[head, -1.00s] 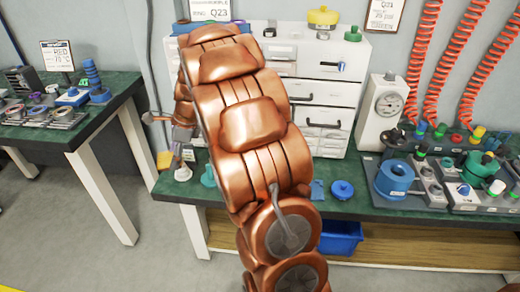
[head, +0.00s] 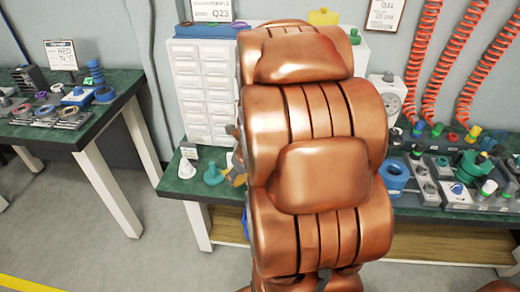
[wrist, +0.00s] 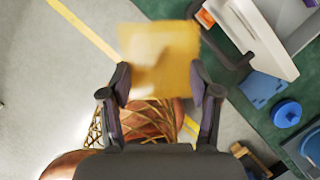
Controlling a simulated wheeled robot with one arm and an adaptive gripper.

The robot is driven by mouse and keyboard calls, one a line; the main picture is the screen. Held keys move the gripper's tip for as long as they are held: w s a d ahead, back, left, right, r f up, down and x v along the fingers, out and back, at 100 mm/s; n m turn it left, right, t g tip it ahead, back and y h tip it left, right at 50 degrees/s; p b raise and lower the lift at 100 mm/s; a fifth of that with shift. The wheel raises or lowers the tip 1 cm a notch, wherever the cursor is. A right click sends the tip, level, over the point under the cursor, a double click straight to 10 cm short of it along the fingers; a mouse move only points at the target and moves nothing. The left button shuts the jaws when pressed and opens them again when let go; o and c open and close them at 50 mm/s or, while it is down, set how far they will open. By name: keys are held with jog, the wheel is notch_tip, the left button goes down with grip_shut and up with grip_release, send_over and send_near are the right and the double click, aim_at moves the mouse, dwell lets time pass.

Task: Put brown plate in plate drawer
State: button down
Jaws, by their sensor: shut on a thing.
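The brown plate, a flat yellowish-brown square (wrist: 160,55), is between the fingertips of my gripper (wrist: 163,82) in the wrist view. It looks blurred and is held above the floor beside the bench. In the head view my copper arm hides most of my gripper and the plate. A white cabinet with many small drawers (head: 205,90) stands on the bench left of my arm. The larger drawers beside it are hidden behind my arm. A white drawer-like part (wrist: 262,40) shows at the upper right of the wrist view; I cannot tell whether it is the plate drawer.
The green bench top (head: 185,185) carries a white cone-shaped piece (head: 187,168) and a green one (head: 213,173). A blue round piece (wrist: 287,113) lies on the bench in the wrist view. Valves and fittings crowd the right side. Another bench (head: 60,135) stands left; floor between is clear.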

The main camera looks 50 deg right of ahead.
jog(key=w+d, duration=0.3)
jog(key=d, duration=0.2)
jog(key=w+d+f, duration=0.1)
jog(key=w+d, duration=0.3)
jog(key=d, duration=0.1)
jog(key=w+d, duration=0.4)
jog(key=d, duration=0.2)
jog(key=shift+f+p, duration=0.35)
jog(key=shift+p, duration=0.05)
jog(key=shift+d+f, duration=0.1)
jog(key=shift+f, duration=2.35)
jog(key=shift+w+d+f, duration=0.1)
jog(key=shift+w+d, duration=0.05)
jog(key=shift+d, duration=0.05)
jog(key=c, duration=0.5)
grip_release()
jog(key=shift+f, duration=0.2)
jog(key=shift+r, duration=0.1)
